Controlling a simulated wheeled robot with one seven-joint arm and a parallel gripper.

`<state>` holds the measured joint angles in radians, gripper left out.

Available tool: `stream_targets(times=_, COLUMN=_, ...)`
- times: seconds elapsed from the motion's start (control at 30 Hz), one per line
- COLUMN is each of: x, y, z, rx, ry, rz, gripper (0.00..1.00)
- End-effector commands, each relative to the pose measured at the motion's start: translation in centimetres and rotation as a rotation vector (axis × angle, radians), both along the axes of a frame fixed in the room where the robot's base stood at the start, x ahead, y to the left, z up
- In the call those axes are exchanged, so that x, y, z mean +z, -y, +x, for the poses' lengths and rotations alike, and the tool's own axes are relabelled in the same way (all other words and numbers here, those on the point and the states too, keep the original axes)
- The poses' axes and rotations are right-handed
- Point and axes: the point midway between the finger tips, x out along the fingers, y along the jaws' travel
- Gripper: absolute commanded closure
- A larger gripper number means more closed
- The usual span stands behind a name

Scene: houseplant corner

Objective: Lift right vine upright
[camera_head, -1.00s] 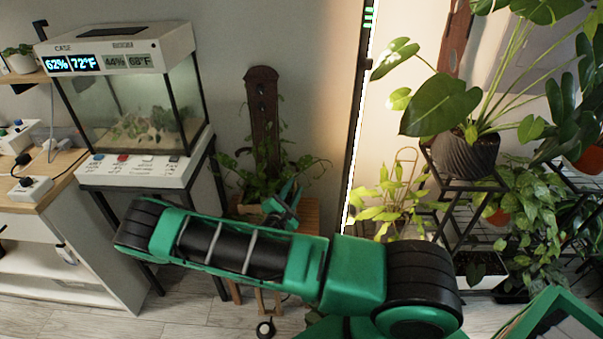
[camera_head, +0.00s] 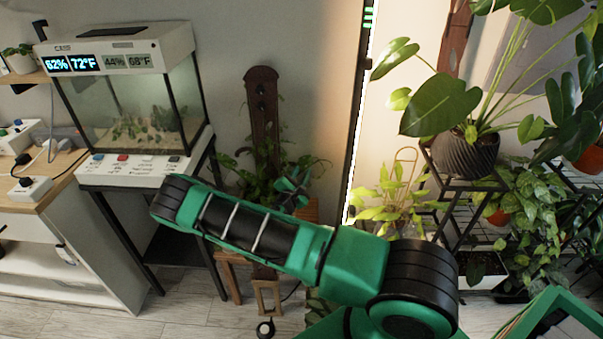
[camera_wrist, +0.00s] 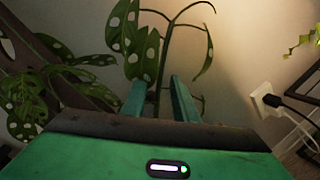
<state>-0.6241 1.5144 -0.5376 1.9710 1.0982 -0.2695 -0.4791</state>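The vine plant (camera_head: 250,180) stands low against the wall, with leafy shoots on both sides of a dark brown wooden support board (camera_head: 262,110). The right vine (camera_head: 312,168) leans out to the right of the board. My gripper (camera_head: 294,188) is at its leaves, right of the board. In the wrist view, the green fingers (camera_wrist: 159,98) are apart. A thin dark stem (camera_wrist: 163,62) with spotted leaves rises in line with the gap. I cannot tell whether it lies between the fingers or behind them. My arm hides the pot and the plant's base.
A terrarium (camera_head: 135,125) on a dark stand is at left, beside a wooden desk (camera_head: 55,175). A plant rack (camera_head: 470,185) with several potted plants fills the right. A wall socket with a black plug (camera_wrist: 268,98) is right of the fingers.

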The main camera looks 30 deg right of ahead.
Motion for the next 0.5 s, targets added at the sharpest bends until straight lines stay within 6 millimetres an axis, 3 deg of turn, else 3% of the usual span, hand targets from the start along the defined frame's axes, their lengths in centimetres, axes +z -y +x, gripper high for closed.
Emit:
stream_targets(times=0.17, x=0.00, y=-0.02, z=0.00, rx=0.000, ry=0.000, rz=0.000, gripper=0.76)
stream_targets(times=0.27, x=0.00, y=-0.02, z=0.00, rx=0.000, ry=0.000, rz=0.000, gripper=1.00)
stream_targets(times=0.5, x=-0.02, y=-0.04, z=-0.02, rx=0.000, ry=0.000, rz=0.000, gripper=1.00)
